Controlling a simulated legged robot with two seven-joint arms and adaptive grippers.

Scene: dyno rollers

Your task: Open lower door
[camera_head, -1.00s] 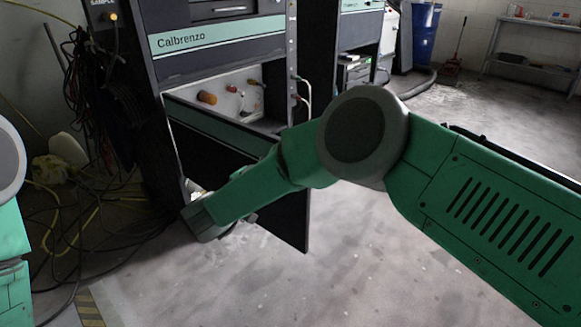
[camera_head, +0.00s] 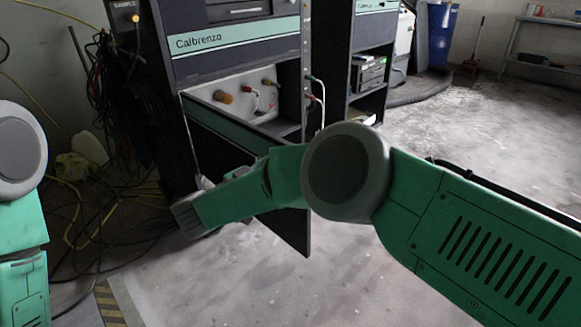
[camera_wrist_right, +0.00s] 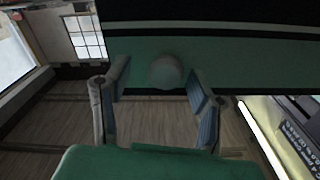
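The lower door (camera_head: 288,228) is a dark panel with a green band along its top, under the Calbrenzo strip of the cabinet. It stands at an angle out from the cabinet front, partly open. My right arm crosses in front of it, with the right gripper (camera_head: 187,217) low by its left side; the fingers are hard to make out there. In the right wrist view, the gripper (camera_wrist_right: 158,105) is open, its two fingers apart, with a round pale knob (camera_wrist_right: 166,71) on the green band (camera_wrist_right: 240,60) between and beyond them. My left gripper is out of view.
The open bay above the door holds coloured connectors (camera_head: 223,97). Cables (camera_head: 95,215) lie tangled on the floor at left. A second cabinet (camera_head: 370,70) and a blue barrel (camera_head: 437,35) stand behind. The floor (camera_head: 450,120) at right is clear.

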